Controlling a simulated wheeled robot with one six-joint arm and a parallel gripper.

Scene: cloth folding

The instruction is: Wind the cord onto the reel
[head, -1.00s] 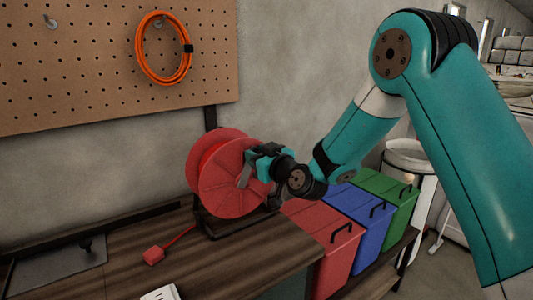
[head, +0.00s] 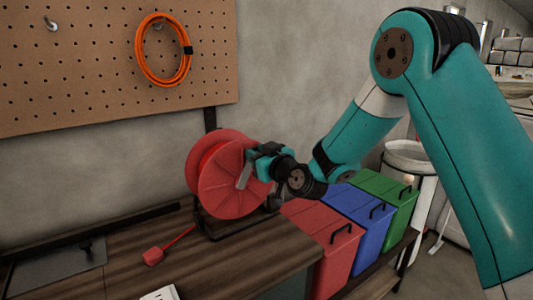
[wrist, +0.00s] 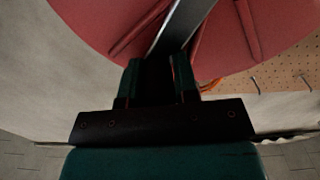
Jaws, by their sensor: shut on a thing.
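The red reel (head: 222,188) stands upright in a dark frame on the workbench, with a grey crank bar (head: 243,177) across its face. A short length of red cord (head: 180,236) runs from the reel's lower left to a red plug (head: 152,256) lying on the bench. My gripper (head: 255,161) is at the right side of the reel's face, shut at the crank. In the wrist view the grey bar (wrist: 182,25) runs up from my gripper's fingertips (wrist: 158,68) over the red face. The exact grip point on the crank is hidden by the fingers.
A coiled orange cord (head: 140,50) hangs on the pegboard (head: 75,75). Red (head: 335,250), blue (head: 362,215) and green (head: 390,190) bins stand right of the workbench (head: 115,280). A white item (head: 160,293) lies at its front edge.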

